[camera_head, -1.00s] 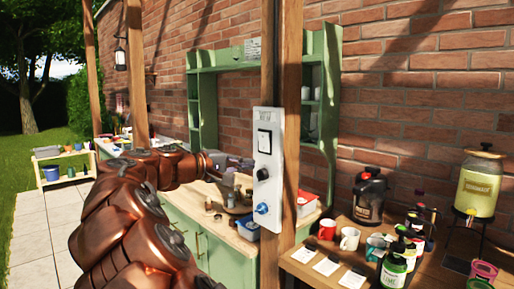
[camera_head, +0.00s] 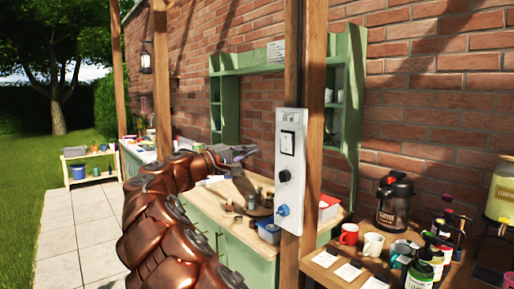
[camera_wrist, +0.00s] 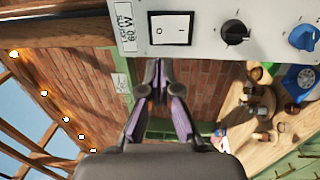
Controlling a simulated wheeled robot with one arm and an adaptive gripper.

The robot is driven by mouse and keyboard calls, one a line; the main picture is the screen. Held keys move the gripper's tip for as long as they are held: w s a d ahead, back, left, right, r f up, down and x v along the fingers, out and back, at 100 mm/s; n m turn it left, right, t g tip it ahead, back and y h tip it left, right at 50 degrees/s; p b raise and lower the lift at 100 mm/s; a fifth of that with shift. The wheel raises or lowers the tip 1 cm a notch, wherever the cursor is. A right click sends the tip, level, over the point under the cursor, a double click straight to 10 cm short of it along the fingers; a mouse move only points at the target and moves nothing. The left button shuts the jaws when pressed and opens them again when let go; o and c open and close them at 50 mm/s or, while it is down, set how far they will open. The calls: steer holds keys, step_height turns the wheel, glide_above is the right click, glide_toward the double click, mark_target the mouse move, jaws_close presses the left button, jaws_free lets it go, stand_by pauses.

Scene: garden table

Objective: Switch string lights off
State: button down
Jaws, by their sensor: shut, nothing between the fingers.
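A white switch panel (camera_head: 291,220) is fixed to a wooden post. It carries a black-framed rocker switch (camera_head: 287,143), a black knob (camera_head: 285,176) and a blue knob (camera_head: 282,210). In the wrist view, the panel (camera_wrist: 200,46) lies sideways along the top; its label reads LIGHTS 60 W, and the rocker (camera_wrist: 172,28) is marked O and I. The string lights (camera_wrist: 67,119) show as a row of glowing bulbs at the left. My gripper (camera_head: 247,153) is shut and empty, just left of the panel at about rocker height. Its fingertips (camera_wrist: 158,68) appear apart from the rocker.
Behind the panel stands a green potting bench (camera_head: 238,233) with pots and a blue bin (camera_head: 268,231). At the right, a wooden table (camera_head: 325,272) holds mugs, bottles, a coffee jug (camera_head: 393,203) and a drink dispenser (camera_head: 504,190). The paved path (camera_head: 60,240) at the left is clear.

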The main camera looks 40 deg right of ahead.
mark_target(287, 138)
steer(key=d+p, duration=0.1)
steer(key=d, duration=0.3)
steer(key=d+r+p, duration=0.1)
steer(key=d, duration=0.3)
steer(key=d+p, duration=0.1)
steer(key=d, duration=0.3)
steer(key=shift+s+d+r, duration=0.15)
steer(key=shift+r, duration=0.1)
